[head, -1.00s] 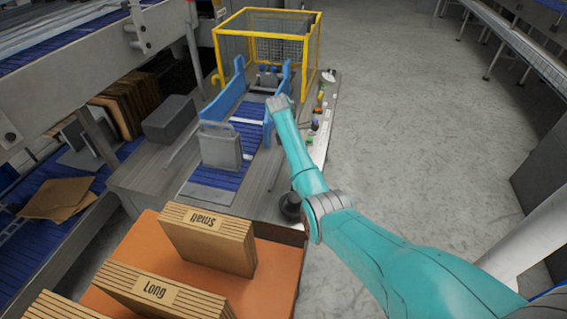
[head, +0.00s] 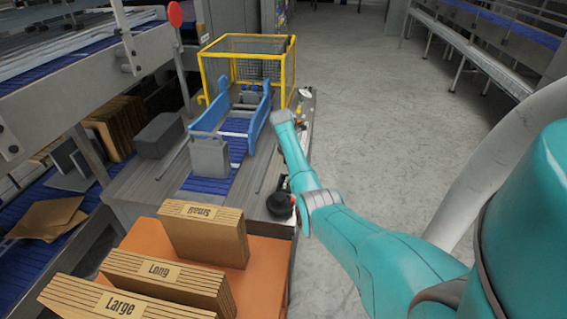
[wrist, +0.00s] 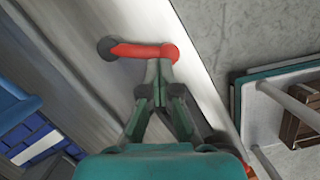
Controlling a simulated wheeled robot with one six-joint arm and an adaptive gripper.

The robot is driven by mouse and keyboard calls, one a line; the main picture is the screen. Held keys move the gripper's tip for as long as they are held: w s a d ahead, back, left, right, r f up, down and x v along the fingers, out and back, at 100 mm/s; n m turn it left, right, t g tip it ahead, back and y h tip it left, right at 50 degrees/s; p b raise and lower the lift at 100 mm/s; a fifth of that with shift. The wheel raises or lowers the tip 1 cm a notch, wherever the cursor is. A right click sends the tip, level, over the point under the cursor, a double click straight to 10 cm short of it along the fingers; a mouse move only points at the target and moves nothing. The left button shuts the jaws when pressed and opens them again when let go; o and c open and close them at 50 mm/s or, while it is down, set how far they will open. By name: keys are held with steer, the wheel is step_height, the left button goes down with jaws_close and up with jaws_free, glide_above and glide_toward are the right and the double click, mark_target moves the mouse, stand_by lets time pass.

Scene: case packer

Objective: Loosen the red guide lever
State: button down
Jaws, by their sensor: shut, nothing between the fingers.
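The red guide lever (wrist: 143,51) shows in the wrist view, lying across the top of the picture above a grey machine surface. Its dark pivot end (wrist: 106,48) is on the left and its rounded red end is on the right. My gripper (wrist: 158,66) is shut and empty, its fingertips at the lower edge of the red handle near the right end. I cannot tell whether they touch it. In the head view my arm's far end (head: 283,119) hides the gripper, and I cannot make out the lever.
Blue guide rails (head: 257,115) flank a blue conveyor in front of a yellow-framed cage (head: 246,40). A dark round knob (head: 280,204) sits near the machine's right edge. Cardboard stacks (head: 203,235) stand on the orange surface. Grey floor (head: 390,120) is open at the right.

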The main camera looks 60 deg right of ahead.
steer(key=shift+s+d+f+n, duration=0.1)
steer(key=shift+s+f+n, duration=0.1)
steer(key=shift+n, duration=0.1)
steer(key=shift+s+d, duration=0.3)
steer(key=shift+d, duration=0.45)
